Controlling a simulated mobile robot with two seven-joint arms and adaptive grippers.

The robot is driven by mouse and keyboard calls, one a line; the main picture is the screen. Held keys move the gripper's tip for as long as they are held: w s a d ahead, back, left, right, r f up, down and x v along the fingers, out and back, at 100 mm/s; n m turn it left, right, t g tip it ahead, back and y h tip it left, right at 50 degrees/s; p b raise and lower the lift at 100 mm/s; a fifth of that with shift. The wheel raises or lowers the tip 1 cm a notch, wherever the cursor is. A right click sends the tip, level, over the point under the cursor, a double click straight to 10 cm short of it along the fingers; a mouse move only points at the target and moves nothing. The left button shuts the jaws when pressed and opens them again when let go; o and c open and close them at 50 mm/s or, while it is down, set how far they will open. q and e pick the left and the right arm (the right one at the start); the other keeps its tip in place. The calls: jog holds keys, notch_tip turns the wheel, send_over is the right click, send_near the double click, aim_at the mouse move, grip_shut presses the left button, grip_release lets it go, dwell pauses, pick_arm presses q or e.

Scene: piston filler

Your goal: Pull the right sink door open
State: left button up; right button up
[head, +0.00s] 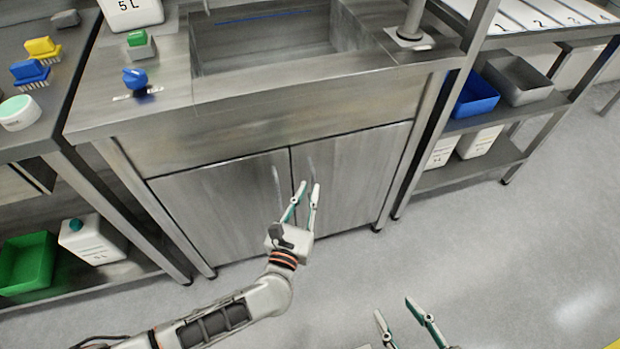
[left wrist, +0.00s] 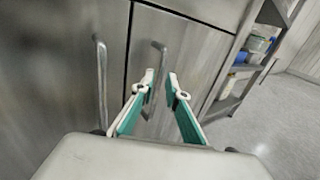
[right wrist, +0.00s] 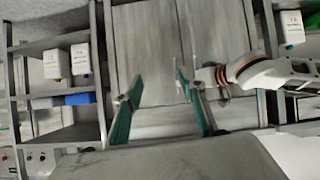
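The right sink door (head: 350,175) is a grey metal panel below the sink and stands closed. Its vertical bar handle (left wrist: 155,62) is near the door's left edge. My left gripper (head: 304,187) is in front of this handle, with its fingers parted. In the left wrist view, the left fingertip overlaps the handle's line; I cannot tell whether they touch. The left sink door (head: 225,205) is also closed, with its own bar handle (left wrist: 101,80). My right gripper (head: 395,308) is open and empty, low in front of the cabinet, away from the doors.
The sink basin (head: 270,50) is above the doors. A shelf rack on the right holds a blue bin (head: 474,95) and a grey bin (head: 517,80). A green bin (head: 27,262) is on a low shelf at left. The floor (head: 490,235) in front is clear.

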aim_at(312, 182)
pick_arm(q)
jog(key=shift+x, duration=2.3)
jog(key=shift+f, duration=0.1)
grip_shut()
